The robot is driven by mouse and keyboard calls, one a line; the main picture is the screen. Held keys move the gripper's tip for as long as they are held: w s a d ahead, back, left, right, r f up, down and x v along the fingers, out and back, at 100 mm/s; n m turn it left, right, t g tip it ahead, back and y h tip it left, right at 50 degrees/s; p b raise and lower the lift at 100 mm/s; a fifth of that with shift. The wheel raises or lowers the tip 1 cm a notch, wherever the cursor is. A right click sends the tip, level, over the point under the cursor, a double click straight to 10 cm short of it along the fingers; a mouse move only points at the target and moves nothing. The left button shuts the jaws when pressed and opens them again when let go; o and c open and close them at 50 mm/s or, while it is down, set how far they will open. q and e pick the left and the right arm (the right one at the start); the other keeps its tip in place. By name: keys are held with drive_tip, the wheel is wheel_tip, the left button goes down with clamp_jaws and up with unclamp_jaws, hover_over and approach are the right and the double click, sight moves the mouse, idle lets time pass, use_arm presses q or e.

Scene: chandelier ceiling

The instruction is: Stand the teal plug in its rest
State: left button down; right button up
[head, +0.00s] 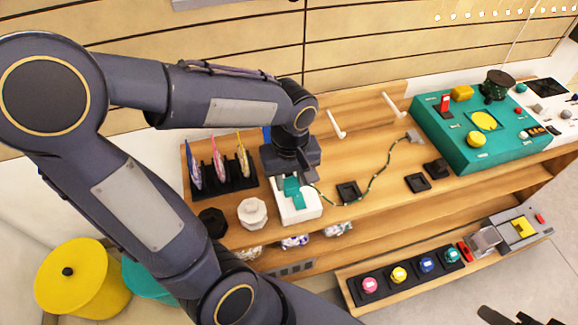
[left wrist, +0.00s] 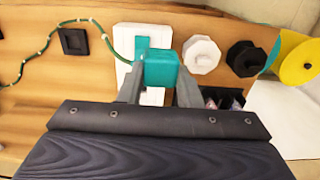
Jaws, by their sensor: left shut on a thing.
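My left gripper (left wrist: 160,92) is shut on the teal plug (left wrist: 160,67); the plug sits between its two grey fingers in the left wrist view. In the head view, the gripper (head: 292,180) points down over a white block (head: 302,211) near the table's front edge. The block also shows in the left wrist view (left wrist: 123,70), with a teal strip (left wrist: 141,46) on it beside the plug. I cannot tell whether the plug touches the block. A green cord (head: 377,177) runs right to a grey connector (head: 413,136). Dark tips at the bottom right may be my right gripper (head: 518,316).
A black square holder (head: 348,192) lies right of the white block, with others farther right. A white octagonal piece (head: 252,213) and a black one (head: 212,221) stand left. A teal console (head: 470,135) fills the back right.

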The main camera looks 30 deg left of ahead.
use_arm(q)
drive_tip(key=shift+s+d+r, duration=0.1)
drive_tip(key=shift+d, duration=0.05)
drive_tip(key=shift+w+d, duration=0.1)
drive_tip(key=shift+w, duration=0.1)
drive_tip(key=w+d+f+p, duration=0.1)
drive_tip(key=w, duration=0.8)
drive_tip(key=w+d+f+p, duration=0.1)
drive_tip(key=w+f, duration=0.1)
drive_tip(key=w, duration=0.8)
drive_tip(key=shift+w+d, duration=0.3)
drive_tip(key=shift+d, duration=0.1)
drive_tip(key=w+d+f+p, duration=0.2)
drive_tip(key=w+d+p, duration=0.2)
drive_tip(key=w+d, duration=0.5)
drive_tip(key=shift+w+f, duration=0.3)
drive_tip(key=shift+w, duration=0.55)
drive_tip(key=shift+s+d, duration=0.1)
